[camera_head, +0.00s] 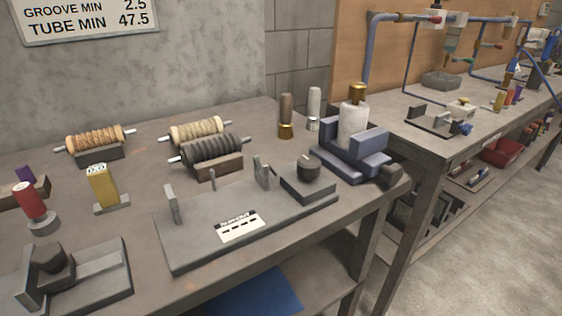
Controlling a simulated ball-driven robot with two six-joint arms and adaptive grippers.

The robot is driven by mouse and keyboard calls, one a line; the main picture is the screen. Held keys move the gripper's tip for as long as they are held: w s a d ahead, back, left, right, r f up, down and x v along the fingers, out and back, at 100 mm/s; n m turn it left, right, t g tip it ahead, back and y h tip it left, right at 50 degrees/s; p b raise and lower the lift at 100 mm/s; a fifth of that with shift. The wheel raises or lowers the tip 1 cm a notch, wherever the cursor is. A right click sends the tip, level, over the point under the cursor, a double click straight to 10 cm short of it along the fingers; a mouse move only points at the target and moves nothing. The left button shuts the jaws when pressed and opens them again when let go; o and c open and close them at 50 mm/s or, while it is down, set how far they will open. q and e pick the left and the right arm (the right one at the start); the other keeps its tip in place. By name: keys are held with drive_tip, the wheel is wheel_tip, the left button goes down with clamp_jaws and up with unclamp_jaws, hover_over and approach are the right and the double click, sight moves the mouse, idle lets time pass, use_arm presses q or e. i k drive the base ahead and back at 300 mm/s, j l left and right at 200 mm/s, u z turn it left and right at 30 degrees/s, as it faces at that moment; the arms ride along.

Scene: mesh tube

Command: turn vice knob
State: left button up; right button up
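A blue vice (337,164) stands at the right end of the near workbench. A white cylinder (352,124) with a brass cap (357,92) stands upright between its jaws. A dark knob (390,175) sticks out at the vice's lower right, close to the bench's right edge. Whether the jaws press on the cylinder cannot be told. Neither of my grippers shows in this view.
A grey fixture plate (200,240) with uprights and a dark round knob block (308,178) lies left of the vice. Two small cylinders (286,110) stand behind. Wound spools (98,140) sit further left. A second bench (450,145) stands beyond a gap at right.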

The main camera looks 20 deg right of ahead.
sight(392, 174)
drive_tip(key=l+u, duration=0.85)
drive_tip(key=k+l+u, duration=0.15)
drive_tip(key=l+u, duration=0.25)
drive_tip(key=k+l+u, duration=0.15)
drive_tip(key=l+u, duration=0.25)
drive_tip(key=k+l+u, duration=0.2)
drive_tip(key=l+u, duration=0.25)
drive_tip(key=j, duration=0.1)
